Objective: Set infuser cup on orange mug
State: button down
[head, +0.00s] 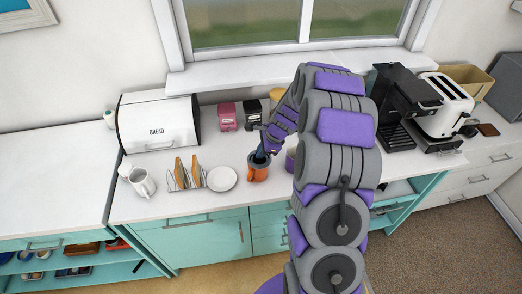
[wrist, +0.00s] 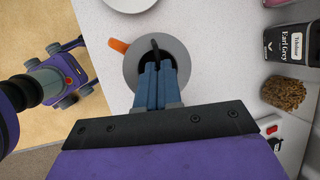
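The orange mug (head: 256,173) stands on the white counter in the head view. In the wrist view only its orange handle (wrist: 119,46) shows, at the left of a wide grey rim. I take this grey rim with a dark middle to be the infuser cup (wrist: 134,68); it covers the mug's top from above. Whether it rests on the mug or hovers just over it, I cannot tell. My gripper (wrist: 158,72) points down at the mug; its blue fingers are close together on a thin dark upright part in the cup's middle.
A purple mug (head: 291,161) stands close at the right, partly behind my arm. A white plate (head: 221,179) and a toast rack (head: 187,178) are at the left. A bread box (head: 158,124), tea tins (head: 227,117) and a coffee machine (head: 395,105) line the back.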

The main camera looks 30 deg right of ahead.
jog(key=shift+a, duration=0.6)
jog(key=c, duration=1.5)
grip_release()
jog(key=shift+a, duration=0.1)
jog(key=shift+o, duration=1.4)
jog(key=shift+d, duration=0.55)
jog(key=p+v, duration=0.1)
jog(key=v, duration=1.6)
jog(key=shift+r, duration=0.2)
jog(key=shift+a, duration=0.15)
